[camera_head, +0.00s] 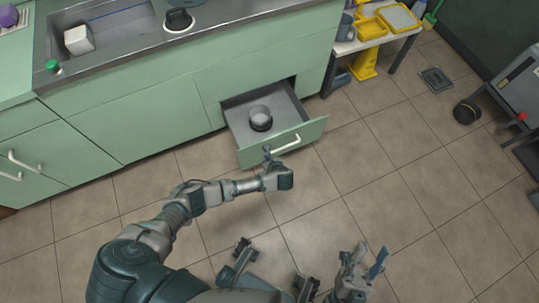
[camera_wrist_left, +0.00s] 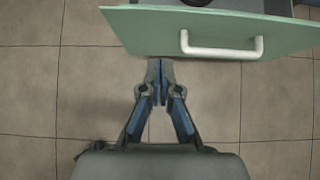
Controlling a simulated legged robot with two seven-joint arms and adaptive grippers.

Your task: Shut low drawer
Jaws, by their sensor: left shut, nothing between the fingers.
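The low drawer (camera_head: 238,122) is pulled out of the green cabinet, with its green front (camera_head: 308,136) and white handle (camera_head: 286,145) facing me. A round grey pot (camera_head: 261,118) stands inside it. My left gripper (camera_head: 267,151) is at the drawer front, left of the handle. In the left wrist view the gripper (camera_wrist_left: 160,66) is shut and empty, with its tips near the lower edge of the drawer front (camera_wrist_left: 145,30) and left of the handle (camera_wrist_left: 221,50). Whether the tips touch the front I cannot tell. My right gripper (camera_head: 365,263) is low, away from the drawer, with blue fingers apart.
A counter with a sink (camera_head: 110,45) runs above the green cabinet. A grey machine (camera_head: 515,90) stands at the far right. The tiled floor before the drawer is clear.

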